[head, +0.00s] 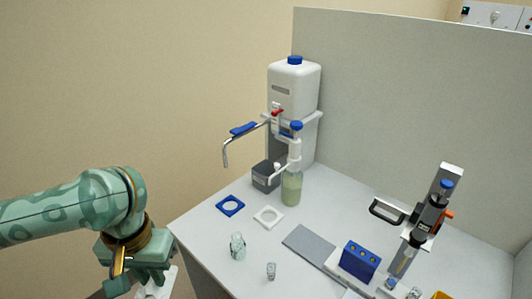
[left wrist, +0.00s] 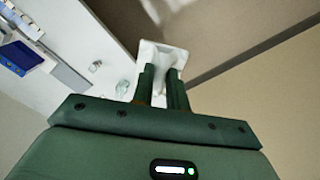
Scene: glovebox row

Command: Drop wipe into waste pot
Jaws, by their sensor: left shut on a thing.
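My left gripper (head: 152,278) is at the lower left in the head view, beside the bench's left edge. It is shut on a white wipe (head: 163,290), partly cut off by the frame's bottom edge. In the left wrist view the wipe (left wrist: 162,52) spreads beyond the two dark green fingers (left wrist: 160,85). I cannot tell for certain which thing is the waste pot. A dark grey box (head: 265,178) stands by the dispenser, and a pale green mottled pot (head: 238,247) stands near the bench's left edge. My right gripper is not in view.
A dispenser bottle (head: 292,188), blue rack (head: 360,260) and upright device (head: 430,215) stand farther back or right. A grey panel (head: 400,100) closes the back.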

